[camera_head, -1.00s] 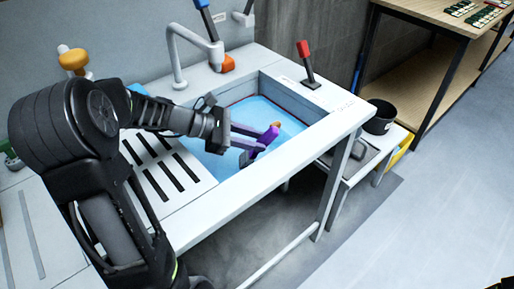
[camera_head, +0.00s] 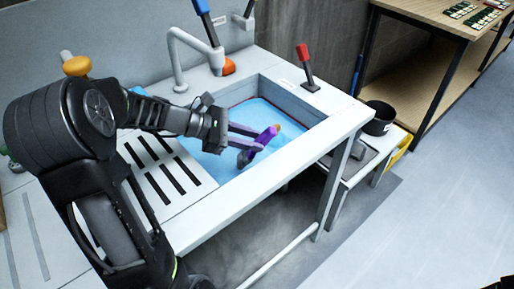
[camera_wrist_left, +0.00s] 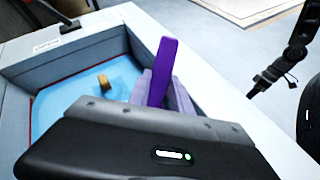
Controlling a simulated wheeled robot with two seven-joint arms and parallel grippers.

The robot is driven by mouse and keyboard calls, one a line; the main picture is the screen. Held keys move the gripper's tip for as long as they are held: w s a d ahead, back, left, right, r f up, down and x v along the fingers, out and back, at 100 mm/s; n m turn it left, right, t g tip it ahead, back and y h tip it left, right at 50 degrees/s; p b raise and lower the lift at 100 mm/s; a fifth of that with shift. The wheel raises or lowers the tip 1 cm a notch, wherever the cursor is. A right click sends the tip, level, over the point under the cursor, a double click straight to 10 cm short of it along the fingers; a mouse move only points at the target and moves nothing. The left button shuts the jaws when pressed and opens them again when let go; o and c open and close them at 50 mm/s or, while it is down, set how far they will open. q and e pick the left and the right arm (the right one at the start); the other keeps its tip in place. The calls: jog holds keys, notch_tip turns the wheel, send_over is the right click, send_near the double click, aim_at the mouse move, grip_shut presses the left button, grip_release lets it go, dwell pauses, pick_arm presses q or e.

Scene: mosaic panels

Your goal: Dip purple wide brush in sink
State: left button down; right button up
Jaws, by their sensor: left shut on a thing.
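The purple brush (camera_head: 258,144) is in the jaws of my left gripper (camera_head: 254,139), over the sink basin. Its purple handle (camera_wrist_left: 163,72) stands up between the fingers in the left wrist view. The sink (camera_head: 291,98) has pale walls and blue water (camera_head: 222,158) inside. The brush is tilted; I cannot tell whether it touches the water, and its lower part is hidden in the wrist view. A dark arm (camera_wrist_left: 297,52), which seems to be my right one, shows at the right of the wrist view; its jaws are not clear.
A faucet (camera_head: 180,58) and a red-handled lever (camera_head: 304,60) stand at the sink's back. A slotted drainboard (camera_head: 150,190) lies to its left. A small brown piece (camera_wrist_left: 104,82) shows in the basin. A black pot (camera_head: 381,118) stands on a low table at right.

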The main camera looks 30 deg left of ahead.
notch_tip(320, 180, up, 12)
jog(key=p, duration=1.1)
jog(key=shift+s+p, duration=0.35)
jog(key=shift+p, duration=0.05)
